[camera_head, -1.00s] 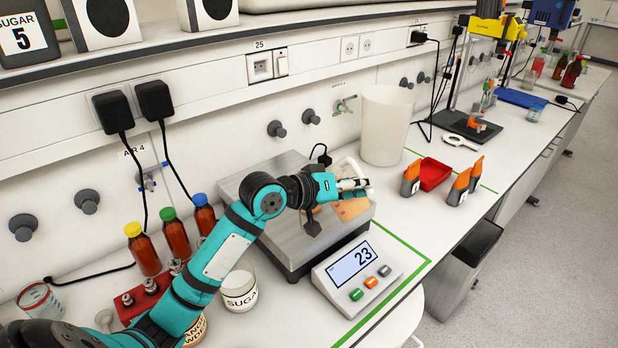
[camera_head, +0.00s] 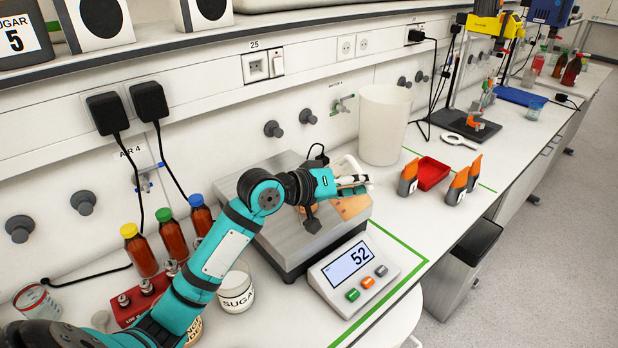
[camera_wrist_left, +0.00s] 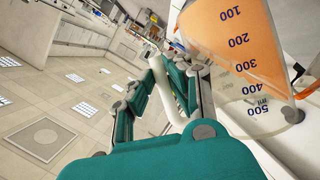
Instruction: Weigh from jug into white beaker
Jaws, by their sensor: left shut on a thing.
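My left gripper (camera_head: 348,186) is over the weighing scale and shut on the jug's white handle. The jug (camera_wrist_left: 245,45) is clear with blue millilitre marks and orange juice inside; it is strongly tilted in the left wrist view. In the head view my gripper hides most of it, and an orange patch (camera_head: 352,207) shows beneath. The scale's plate (camera_head: 285,235) carries what is under the jug, largely hidden. The scale display (camera_head: 350,262) reads 52. A tall white open container (camera_head: 384,130) stands behind the scale to the right. No beaker on the plate can be made out clearly.
Several capped brown bottles (camera_head: 172,236), a sugar jar (camera_head: 236,292) and a red block (camera_head: 140,300) stand left of the scale. A red tray (camera_head: 432,174) and orange-topped bottles (camera_head: 474,175) stand to the right. The bench front right of the scale is clear.

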